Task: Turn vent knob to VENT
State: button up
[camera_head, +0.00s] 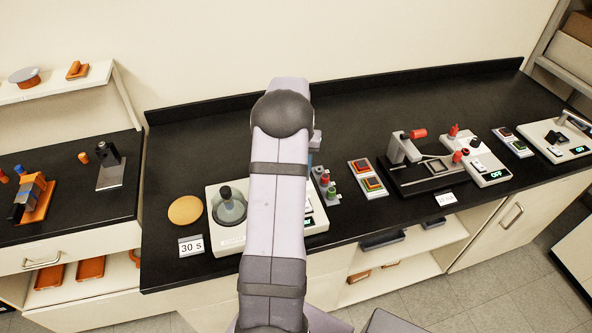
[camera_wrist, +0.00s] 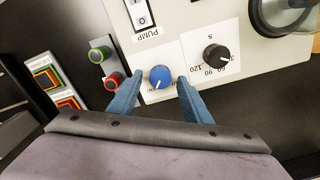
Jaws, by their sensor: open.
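A blue knob (camera_wrist: 160,77) with a white pointer line sits on a white plate of the machine's cream panel in the wrist view. The lettering beside it is too small to read. My gripper (camera_wrist: 155,88) is open, with one blue finger on each side of the blue knob. I cannot tell whether the fingers touch it. In the head view my own arm hides the knob and my gripper; the machine's cream panel (camera_head: 228,238) shows on both sides of the arm.
A black dial (camera_wrist: 215,55) with seconds marks is right of the knob. A PUMP switch (camera_wrist: 140,14) is above it. Green (camera_wrist: 98,55) and red (camera_wrist: 113,81) buttons stand close on the left. A glass-domed chamber (camera_head: 228,207) and an orange disc (camera_head: 185,210) lie left of my arm.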

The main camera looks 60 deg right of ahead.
jog(key=shift+r+b, duration=1.15)
jog(key=shift+r, duration=2.5)
jog(key=w+a+r+n+t+h+p, duration=0.1)
jog(key=w+a+r+n+h+p, duration=0.15)
jog(key=w+a+r, duration=0.5)
jog(key=w+a+f+n, duration=0.1)
jog(key=a, duration=0.3)
jog(key=w+a+f+n+y, duration=0.1)
jog(key=a, duration=0.4)
jog(key=w+a+f+n+b, duration=0.1)
jog(key=w+a+f, duration=0.1)
jog(key=a, duration=0.2)
jog(key=shift+a+n+y, duration=0.15)
jog(key=shift+n+y, duration=0.1)
jog(key=shift+n, duration=0.1)
jog(key=s+a+f+n, duration=0.2)
jog(key=s+a+f, duration=0.1)
jog(key=a, duration=0.5)
jog(key=s+a+f+n+b, duration=0.1)
jog(key=s+a+f+n, duration=0.2)
jog(key=a, duration=0.5)
jog(key=s+a+f+n+g+y, duration=0.1)
jog(key=s+a+f+n, duration=0.1)
jog(key=a, duration=0.6)
jog(key=s+n, duration=0.1)
jog(key=s, duration=0.1)
jog(key=shift+s+a+f, duration=0.35)
jog(key=shift+s+f, duration=0.05)
